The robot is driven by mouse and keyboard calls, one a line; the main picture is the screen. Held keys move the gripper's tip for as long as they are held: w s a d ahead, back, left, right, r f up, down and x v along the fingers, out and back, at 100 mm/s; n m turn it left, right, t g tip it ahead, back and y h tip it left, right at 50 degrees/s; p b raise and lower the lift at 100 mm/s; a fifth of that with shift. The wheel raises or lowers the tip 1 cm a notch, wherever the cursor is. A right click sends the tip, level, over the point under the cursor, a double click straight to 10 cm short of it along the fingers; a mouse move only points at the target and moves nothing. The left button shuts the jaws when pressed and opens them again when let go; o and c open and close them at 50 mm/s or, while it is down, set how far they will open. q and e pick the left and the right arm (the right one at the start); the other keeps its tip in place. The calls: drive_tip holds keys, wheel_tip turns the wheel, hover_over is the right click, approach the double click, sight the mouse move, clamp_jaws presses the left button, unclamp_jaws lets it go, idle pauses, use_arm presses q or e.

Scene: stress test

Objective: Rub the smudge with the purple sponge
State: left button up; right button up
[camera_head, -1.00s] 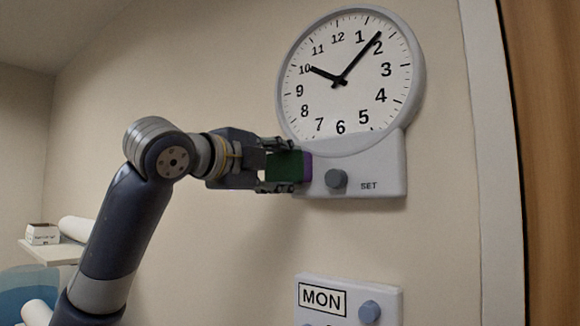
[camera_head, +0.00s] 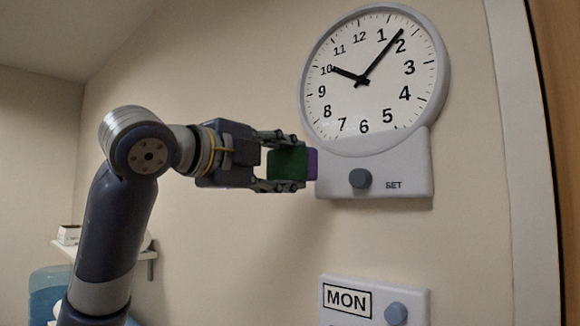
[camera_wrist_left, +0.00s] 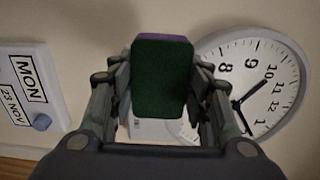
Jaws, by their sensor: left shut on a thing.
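My left gripper (camera_head: 283,163) is shut on a sponge with a dark green face (camera_head: 287,163) and a purple layer (camera_head: 312,164) at its far end. The purple end points right, toward the lower left edge of the clock's base. I cannot tell whether it touches anything. In the left wrist view the sponge (camera_wrist_left: 162,78) sits between both fingers, green face toward the camera, with a thin purple strip at its top. No smudge can be made out in either view. My right gripper is not in view.
A round wall clock (camera_head: 372,110) has a grey base with a knob (camera_head: 359,178) marked SET. Below it is a day panel (camera_head: 410,302) reading MON. A door frame (camera_head: 520,150) stands at the right. A shelf (camera_head: 68,250) is at lower left. The wall between is bare.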

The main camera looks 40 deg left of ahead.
use_arm(q)
drive_tip(key=shift+s+a, duration=0.15)
drive_tip(key=shift+s, duration=1.4)
drive_tip(key=shift+w, duration=0.15)
